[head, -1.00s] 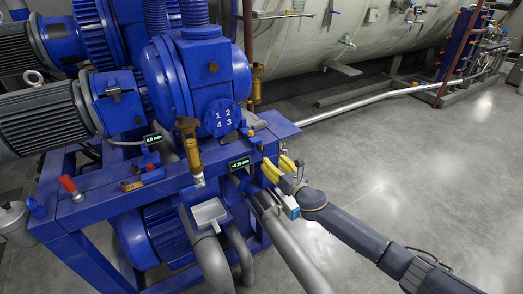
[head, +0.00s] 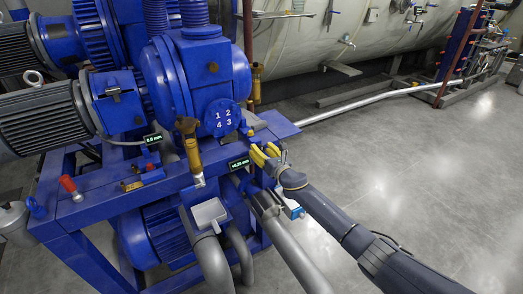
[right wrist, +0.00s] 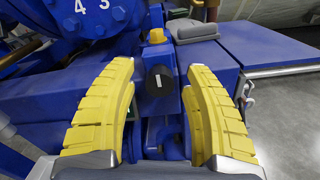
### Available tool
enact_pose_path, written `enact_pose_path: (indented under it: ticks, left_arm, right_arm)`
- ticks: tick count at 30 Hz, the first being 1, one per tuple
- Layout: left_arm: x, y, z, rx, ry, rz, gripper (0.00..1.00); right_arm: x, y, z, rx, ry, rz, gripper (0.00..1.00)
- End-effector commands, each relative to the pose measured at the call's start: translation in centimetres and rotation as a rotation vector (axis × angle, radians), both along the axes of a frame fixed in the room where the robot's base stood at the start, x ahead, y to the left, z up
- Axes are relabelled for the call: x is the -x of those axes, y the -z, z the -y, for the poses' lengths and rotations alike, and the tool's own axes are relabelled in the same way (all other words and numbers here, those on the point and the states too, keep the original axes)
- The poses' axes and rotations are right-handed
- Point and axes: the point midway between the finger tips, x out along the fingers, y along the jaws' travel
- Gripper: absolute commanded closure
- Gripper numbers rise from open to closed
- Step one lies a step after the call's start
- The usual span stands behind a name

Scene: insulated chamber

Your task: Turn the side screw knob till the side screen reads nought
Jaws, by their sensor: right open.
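The side screw knob, a dark knob with a white mark (right wrist: 158,80), shows in the right wrist view on the blue machine. The side screen (head: 239,163) is a small dark display with green digits in the head view. It seems to read +0.20 mm, though the text is tiny. My right gripper (head: 264,154) has yellow ribbed fingers and is at the right end of the blue frame, just right of the screen. In the right wrist view its open fingers (right wrist: 160,76) stand on either side of the knob, with visible gaps. My left gripper is not in view.
A second screen (head: 152,139) reads about 0.5 mm. A brass valve (head: 190,150) stands left of the side screen. A red-handled lever (head: 69,186) is on the frame's left. Grey pipes (head: 290,245) run below. The floor (head: 420,170) to the right is open.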

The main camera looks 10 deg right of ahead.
Motion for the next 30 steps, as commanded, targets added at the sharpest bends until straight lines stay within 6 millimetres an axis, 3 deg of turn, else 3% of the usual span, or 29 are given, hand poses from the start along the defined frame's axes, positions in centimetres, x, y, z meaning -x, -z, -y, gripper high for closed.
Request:
enact_pose_path:
  ticks: [6, 19, 30]
  left_arm:
    - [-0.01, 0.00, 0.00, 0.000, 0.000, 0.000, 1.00]
    - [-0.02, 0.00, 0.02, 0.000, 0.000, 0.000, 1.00]
    - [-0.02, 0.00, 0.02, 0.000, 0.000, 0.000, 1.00]
  right_arm:
    - [0.00, -0.01, -0.01, 0.000, 0.000, 0.000, 0.50]
    - [0.01, 0.00, 0.00, 0.000, 0.000, 0.000, 1.00]
    - [0.02, 0.02, -0.01, -0.030, 0.000, -0.013, 1.00]
